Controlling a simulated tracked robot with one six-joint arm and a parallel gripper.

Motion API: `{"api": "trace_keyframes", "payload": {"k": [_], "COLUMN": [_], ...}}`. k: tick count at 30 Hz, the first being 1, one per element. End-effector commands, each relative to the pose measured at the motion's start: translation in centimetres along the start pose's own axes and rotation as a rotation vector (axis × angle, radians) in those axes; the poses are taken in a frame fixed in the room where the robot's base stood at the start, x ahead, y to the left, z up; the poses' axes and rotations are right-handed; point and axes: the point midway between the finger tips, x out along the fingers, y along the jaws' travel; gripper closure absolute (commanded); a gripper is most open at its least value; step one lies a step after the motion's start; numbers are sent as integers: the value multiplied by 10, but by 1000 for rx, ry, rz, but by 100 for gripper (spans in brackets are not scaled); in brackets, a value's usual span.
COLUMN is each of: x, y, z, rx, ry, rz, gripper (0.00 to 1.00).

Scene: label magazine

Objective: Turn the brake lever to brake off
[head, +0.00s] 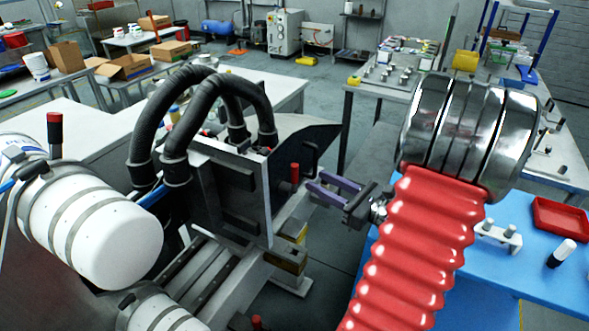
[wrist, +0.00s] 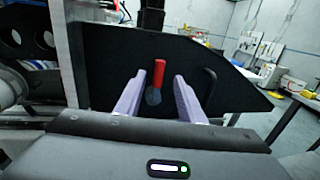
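The brake lever has a short red handle (wrist: 158,73) that stands nearly upright above a dark round hub (wrist: 153,97) on a black side panel (wrist: 100,85). In the head view, the red handle (head: 295,172) shows at the right of the panel. My gripper (head: 316,183) is open, with its two purple fingers pointing at the lever. In the wrist view, the fingers of my gripper (wrist: 158,80) flank the red handle, one on each side. Gaps show on both sides, and the fingers do not appear to touch it. I see no brake markings.
A black bent handle (wrist: 209,82) sticks out of the panel right of the lever. Thick black hoses (head: 165,110) arch over the machine. Another red-topped lever (head: 55,130) stands at the left. A blue table (head: 530,265) with a red tray (head: 561,217) is at the right.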

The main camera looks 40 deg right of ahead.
Motion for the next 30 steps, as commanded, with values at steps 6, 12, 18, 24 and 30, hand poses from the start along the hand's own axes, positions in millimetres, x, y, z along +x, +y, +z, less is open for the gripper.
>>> {"api": "trace_keyframes", "payload": {"k": [6, 12, 18, 24, 30], "x": [27, 51, 75, 93, 98], "y": [1, 2, 2, 2, 1], "z": [0, 0, -1, 0, 0], "rx": [0, 0, 1, 0, 0], "ry": [1, 1, 1, 0, 0], "rz": [4, 5, 5, 4, 2], "gripper": [64, 64, 64, 64, 64]}}
